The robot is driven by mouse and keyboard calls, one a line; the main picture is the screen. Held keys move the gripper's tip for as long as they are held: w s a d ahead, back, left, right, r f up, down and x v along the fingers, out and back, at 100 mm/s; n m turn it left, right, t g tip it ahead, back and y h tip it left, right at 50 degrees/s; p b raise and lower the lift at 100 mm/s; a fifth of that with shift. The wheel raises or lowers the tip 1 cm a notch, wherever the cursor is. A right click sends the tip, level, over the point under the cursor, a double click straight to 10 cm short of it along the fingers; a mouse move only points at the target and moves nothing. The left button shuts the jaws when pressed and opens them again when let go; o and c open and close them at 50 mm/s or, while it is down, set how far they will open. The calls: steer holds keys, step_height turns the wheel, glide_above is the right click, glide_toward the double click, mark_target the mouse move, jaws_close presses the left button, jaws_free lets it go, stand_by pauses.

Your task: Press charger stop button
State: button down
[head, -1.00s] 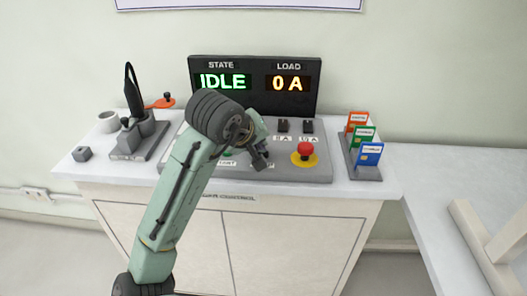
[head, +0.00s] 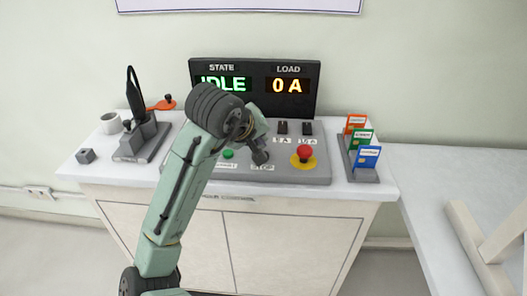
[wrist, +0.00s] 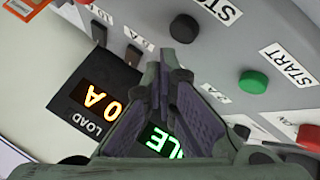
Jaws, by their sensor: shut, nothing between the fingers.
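The grey charger control panel (head: 200,168) stands on the white cabinet, its display (head: 255,85) reading IDLE and 0 A. A dark round button (wrist: 184,27) sits beside the STOP label (wrist: 215,10) in the wrist view. In the head view the STOP label (head: 262,168) shows, but my gripper hides that button. My gripper (head: 261,158) is shut and empty, just above the STOP label. In the wrist view its fingertips (wrist: 165,68) point toward the panel, short of the dark button in the picture. I cannot tell any contact.
A green button (head: 228,153) by START lies left of my gripper. A red mushroom button (head: 305,153) on yellow is to the right, with two dark switches (head: 295,128) behind. Coloured cards (head: 369,157) stand right.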

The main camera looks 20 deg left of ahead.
steer(key=shift+r+p, duration=1.7)
steer(key=shift+r, duration=0.5)
